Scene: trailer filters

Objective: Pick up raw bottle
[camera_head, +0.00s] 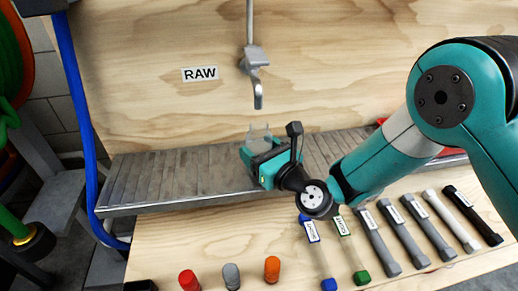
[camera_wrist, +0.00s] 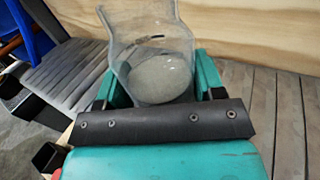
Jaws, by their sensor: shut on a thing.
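The raw bottle (camera_wrist: 155,70) is a clear, see-through bottle between the fingers of my gripper in the wrist view. A grey round patch shows through its lower part. In the head view only the faint top of the bottle (camera_head: 259,133) shows above my gripper (camera_head: 262,147); the rest is hidden behind the gripper body. My gripper (camera_wrist: 155,90) is shut on the bottle, over the grey slatted shelf (camera_head: 170,178). I cannot tell whether the bottle's base touches the shelf.
A metal tap (camera_head: 254,75) hangs above the bottle beside the RAW label (camera_head: 200,74). Several filter tubes (camera_head: 375,243) lie on the wooden bench at the front right. Red (camera_head: 189,281), grey (camera_head: 231,276) and orange (camera_head: 272,269) caps stand at the front. A blue hose (camera_head: 80,110) runs down the left.

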